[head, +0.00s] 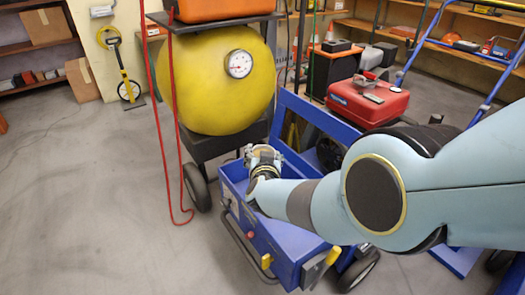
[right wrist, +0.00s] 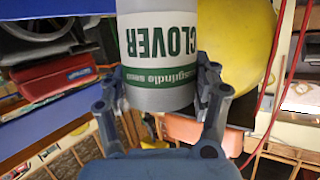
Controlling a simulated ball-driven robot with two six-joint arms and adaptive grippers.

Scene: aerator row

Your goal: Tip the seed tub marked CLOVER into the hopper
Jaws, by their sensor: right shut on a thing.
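The seed tub marked CLOVER (right wrist: 160,45) is white with a green band and a grey end. In the right wrist view it stands between the two fingers of my right gripper (right wrist: 165,95), which is shut on it. The lettering appears upside down, but the whole view is inverted, so the tub looks about upright. In the head view my right gripper (head: 262,157) is over the far part of the open blue hopper (head: 293,238), and the tub cannot be made out there. My left gripper is not in view.
A yellow tank (head: 215,90) with a gauge stands just beyond the hopper. A red hose (head: 172,130) hangs on its left. A red toolbox-like case (head: 368,102) is behind on the right. The floor at left is clear.

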